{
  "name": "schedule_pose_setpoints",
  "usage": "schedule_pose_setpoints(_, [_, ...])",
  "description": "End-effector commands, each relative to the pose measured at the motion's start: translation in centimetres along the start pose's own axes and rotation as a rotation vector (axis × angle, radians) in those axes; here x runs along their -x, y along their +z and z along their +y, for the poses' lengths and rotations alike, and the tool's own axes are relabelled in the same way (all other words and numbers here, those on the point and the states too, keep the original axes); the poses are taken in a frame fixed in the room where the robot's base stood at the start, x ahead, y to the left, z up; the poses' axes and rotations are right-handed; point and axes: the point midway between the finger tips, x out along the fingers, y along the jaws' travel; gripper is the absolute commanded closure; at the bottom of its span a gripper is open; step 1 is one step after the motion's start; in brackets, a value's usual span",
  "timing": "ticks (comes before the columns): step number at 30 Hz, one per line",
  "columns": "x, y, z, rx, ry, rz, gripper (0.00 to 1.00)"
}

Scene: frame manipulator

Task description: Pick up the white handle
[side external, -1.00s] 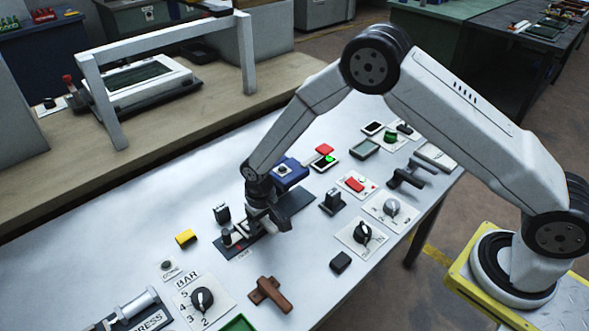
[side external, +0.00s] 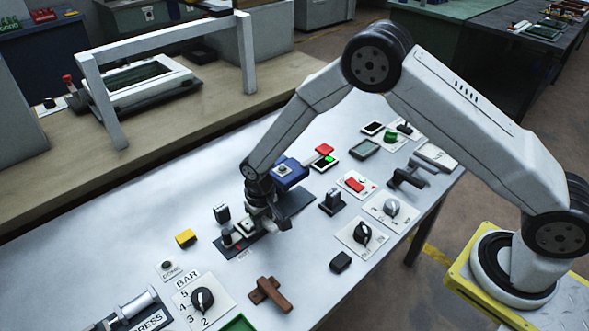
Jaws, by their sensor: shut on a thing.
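My gripper (side external: 262,222) points down over a dark plate (side external: 258,246) near the middle of the white table. It is shut on a small pale piece, the white handle (side external: 245,228), whose visible part shows at the left of the fingers. The fingers hide most of it. I cannot tell whether it is lifted clear of the plate. A short black cylinder (side external: 227,237) stands on the plate just left of my gripper.
A blue block (side external: 291,172) is just behind my gripper. A yellow block (side external: 186,238), a black block (side external: 222,213), a brown handle (side external: 271,294) and several knobs and switches surround the plate. Bare white table (side external: 130,225) lies at left.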

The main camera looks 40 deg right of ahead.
Motion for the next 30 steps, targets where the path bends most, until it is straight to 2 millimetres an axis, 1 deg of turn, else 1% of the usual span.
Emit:
schedule_pose_setpoints(5, [1.2, -0.1, 0.0, 0.000, -0.001, 0.003, 1.00])
schedule_pose_setpoints(10, [3.1, 0.1, 0.0, 0.000, 0.000, 0.002, 1.00])
schedule_pose_setpoints(14, [4.3, 1.2, 0.3, 0.000, 0.000, 0.001, 1.00])
schedule_pose_setpoints(23, [8.0, 4.2, 1.0, 0.000, 0.000, 0.002, 1.00])
schedule_pose_setpoints(26, [9.2, 5.4, 1.3, 0.000, 0.000, 0.002, 1.00])
schedule_pose_setpoints(30, [10.1, 7.6, 1.9, 0.000, 0.000, 0.002, 1.00])
